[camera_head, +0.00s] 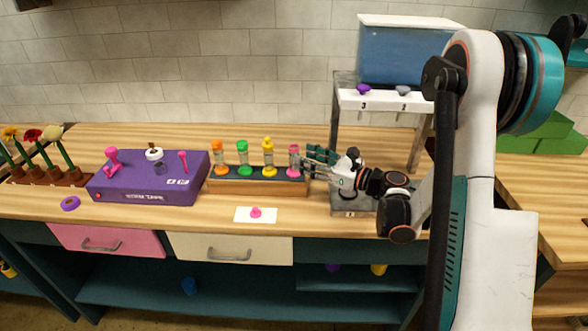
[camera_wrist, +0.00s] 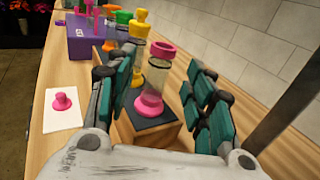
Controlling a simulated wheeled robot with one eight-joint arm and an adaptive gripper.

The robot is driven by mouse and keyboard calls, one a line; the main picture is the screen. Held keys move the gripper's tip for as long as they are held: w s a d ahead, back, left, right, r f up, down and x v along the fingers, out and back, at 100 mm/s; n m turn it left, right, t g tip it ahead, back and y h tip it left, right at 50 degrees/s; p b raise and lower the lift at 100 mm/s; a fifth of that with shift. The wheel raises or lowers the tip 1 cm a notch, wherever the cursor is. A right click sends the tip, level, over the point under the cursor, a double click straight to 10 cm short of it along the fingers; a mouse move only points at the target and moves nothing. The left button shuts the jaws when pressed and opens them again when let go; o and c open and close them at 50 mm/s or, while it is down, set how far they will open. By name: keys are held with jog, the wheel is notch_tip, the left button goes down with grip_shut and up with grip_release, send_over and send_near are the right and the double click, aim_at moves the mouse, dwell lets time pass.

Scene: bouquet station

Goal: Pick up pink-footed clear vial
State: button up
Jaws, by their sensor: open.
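The pink-footed clear vial (camera_wrist: 155,82) stands upright at the near end of the wooden rack in the wrist view, with a pink ring on top and a pink foot. In the head view the same vial (camera_head: 293,157) is the rightmost on the rack (camera_head: 230,187). My gripper (camera_wrist: 158,85) is open, with its teal-padded fingers on either side of the vial and gaps visible beside it. In the head view my gripper (camera_head: 310,163) comes in from the right at the vial, partly overlapping it.
Yellow (camera_head: 268,158), green (camera_head: 243,159) and orange (camera_head: 219,158) vials stand left on the rack. A purple box (camera_head: 150,190) is further left. A pink stopper (camera_head: 256,212) lies on a white card in front. A grey stand (camera_head: 385,101) with a blue tank (camera_head: 400,58) rises behind my arm.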

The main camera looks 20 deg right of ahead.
jog(key=x, duration=0.2)
jog(key=b+x, duration=0.1)
jog(key=x, duration=0.1)
jog(key=shift+a+f, duration=0.1)
jog(key=shift+f, duration=0.15)
jog(key=shift+w+a+r+b, duration=0.1)
jog(key=shift+w+a+b, duration=0.25)
jog(key=shift+w, duration=0.1)
jog(key=shift+d, duration=0.1)
grip_shut()
